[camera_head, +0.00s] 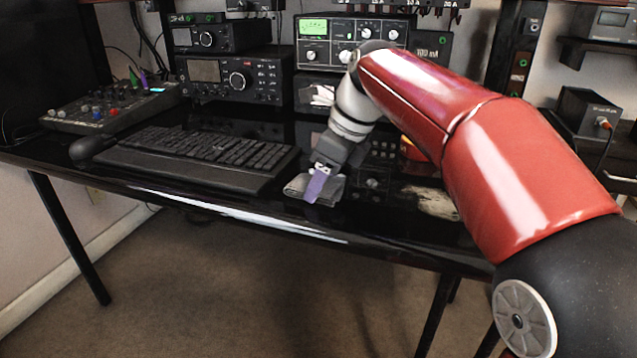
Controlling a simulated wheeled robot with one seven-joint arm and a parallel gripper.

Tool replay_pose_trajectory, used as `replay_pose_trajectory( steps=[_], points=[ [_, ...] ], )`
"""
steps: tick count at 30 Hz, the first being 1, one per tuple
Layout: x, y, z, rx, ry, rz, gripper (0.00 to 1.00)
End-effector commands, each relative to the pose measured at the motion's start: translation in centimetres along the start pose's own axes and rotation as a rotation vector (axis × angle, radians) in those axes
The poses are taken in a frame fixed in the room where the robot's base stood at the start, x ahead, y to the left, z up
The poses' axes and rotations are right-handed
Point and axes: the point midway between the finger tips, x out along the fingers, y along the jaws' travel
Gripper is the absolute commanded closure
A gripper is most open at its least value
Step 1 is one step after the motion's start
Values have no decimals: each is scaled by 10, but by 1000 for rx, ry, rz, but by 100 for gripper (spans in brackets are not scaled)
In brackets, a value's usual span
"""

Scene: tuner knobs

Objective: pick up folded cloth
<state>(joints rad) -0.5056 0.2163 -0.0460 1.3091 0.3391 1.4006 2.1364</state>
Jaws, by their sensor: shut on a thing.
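The folded cloth (296,188) is a small grey bundle on the black glossy desk, to the right of the keyboard, close to the desk's front edge. My gripper (316,186) reaches down over the cloth and is shut on it. One purple finger shows in front of the cloth. The other finger and part of the cloth are hidden behind the gripper. I cannot tell whether the cloth is touching the desk or slightly raised.
A black keyboard (190,152) lies just left of the cloth. A mixer (110,107) stands at the far left. Radio units (235,78) line the back. A pale flat item (436,203) lies to the right, partly behind my red arm. The desk's front edge (240,212) is near.

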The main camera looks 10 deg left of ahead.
Motion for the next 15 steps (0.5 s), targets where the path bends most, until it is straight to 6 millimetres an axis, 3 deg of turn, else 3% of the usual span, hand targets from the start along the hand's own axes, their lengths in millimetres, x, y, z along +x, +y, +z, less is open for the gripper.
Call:
replay_pose_trajectory(
  steps=[8,11,15],
  points=[
    [-16,0,7,-1,-1,-1,66],
    [-34,0,14,-2,-2,-2,66],
    [-76,-1,32,-2,-4,-4,66]
  ],
)
